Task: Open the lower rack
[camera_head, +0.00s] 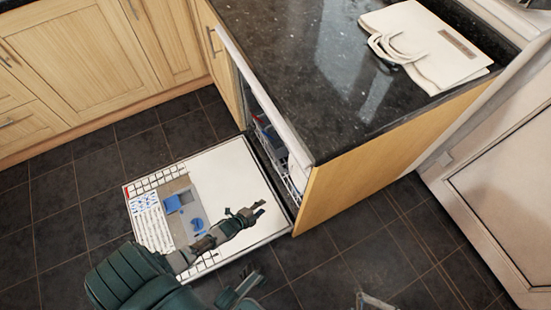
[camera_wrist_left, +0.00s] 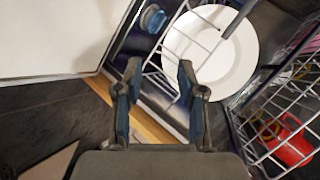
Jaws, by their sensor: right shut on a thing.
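The dishwasher door (camera_head: 226,168) lies folded down in the head view. The lower rack (camera_wrist_left: 185,75) shows in the left wrist view, with a white plate (camera_wrist_left: 225,50) in it and a red item (camera_wrist_left: 290,140) at the right. In the head view, little of the rack inside is visible. My left gripper (camera_head: 258,208) is over the door near the opening. In the left wrist view its fingers (camera_wrist_left: 158,85) are apart with nothing clearly between them. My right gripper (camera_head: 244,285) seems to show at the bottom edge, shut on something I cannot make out.
A dark granite counter (camera_head: 300,60) stands above the dishwasher, with a white bag (camera_head: 430,50) on it. Wooden cabinets (camera_head: 80,50) line the upper left. A wooden side panel (camera_head: 370,165) stands right of the opening. The tiled floor (camera_head: 50,245) is clear around the door.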

